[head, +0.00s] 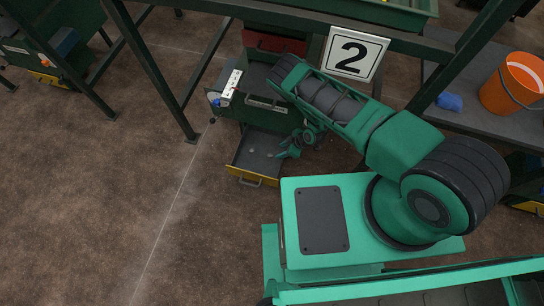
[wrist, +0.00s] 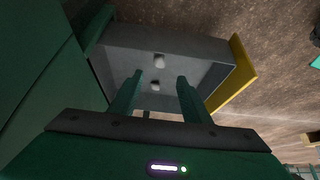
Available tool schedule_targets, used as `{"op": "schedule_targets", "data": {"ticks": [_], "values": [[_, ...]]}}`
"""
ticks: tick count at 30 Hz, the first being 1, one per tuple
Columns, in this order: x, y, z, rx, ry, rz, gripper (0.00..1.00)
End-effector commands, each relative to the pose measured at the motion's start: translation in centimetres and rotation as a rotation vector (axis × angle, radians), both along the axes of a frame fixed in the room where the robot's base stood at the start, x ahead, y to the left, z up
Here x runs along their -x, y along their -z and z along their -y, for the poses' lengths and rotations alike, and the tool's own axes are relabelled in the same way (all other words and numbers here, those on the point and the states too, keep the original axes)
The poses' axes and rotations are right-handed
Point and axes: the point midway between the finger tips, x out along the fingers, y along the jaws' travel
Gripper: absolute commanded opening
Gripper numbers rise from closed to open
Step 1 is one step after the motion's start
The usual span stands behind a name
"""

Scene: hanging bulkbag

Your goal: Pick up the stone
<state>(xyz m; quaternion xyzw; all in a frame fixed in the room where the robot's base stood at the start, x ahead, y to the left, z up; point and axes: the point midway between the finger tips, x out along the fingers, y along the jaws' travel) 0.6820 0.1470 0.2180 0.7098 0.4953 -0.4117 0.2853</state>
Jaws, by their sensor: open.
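Two small pale lumps lie on the grey floor of an open drawer in the wrist view. The farther lump (wrist: 159,60) is larger and lighter and looks like a stone. The nearer lump (wrist: 154,86) is smaller, and I cannot tell if it is also a stone. My gripper (wrist: 160,78) is open, with its two green fingers reaching over the drawer. The nearer lump shows between the fingertips, and the farther one just beyond them. Nothing is held. In the head view my gripper (head: 286,153) is at the drawer's right side, and the lumps are too small to make out surely.
The drawer (head: 253,166) has a yellow front and is pulled out low from a dark green cabinet (head: 265,112). Its walls surround the lumps. A number 2 sign (head: 354,53) hangs from the frame above. An orange bucket (head: 515,83) stands right. Floor at left is clear.

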Motion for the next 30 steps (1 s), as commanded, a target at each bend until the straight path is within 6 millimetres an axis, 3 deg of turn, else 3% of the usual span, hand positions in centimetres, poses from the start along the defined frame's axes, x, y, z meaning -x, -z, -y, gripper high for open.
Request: {"op": "schedule_targets", "data": {"ticks": [9,17,30], "values": [[-0.6,3.8,-2.2,0.002,-0.01,0.003,0.43],[-0.9,5.1,-3.0,0.002,-0.009,0.001,0.43],[-1.8,8.9,-5.2,0.002,-0.009,0.002,0.43]]}}
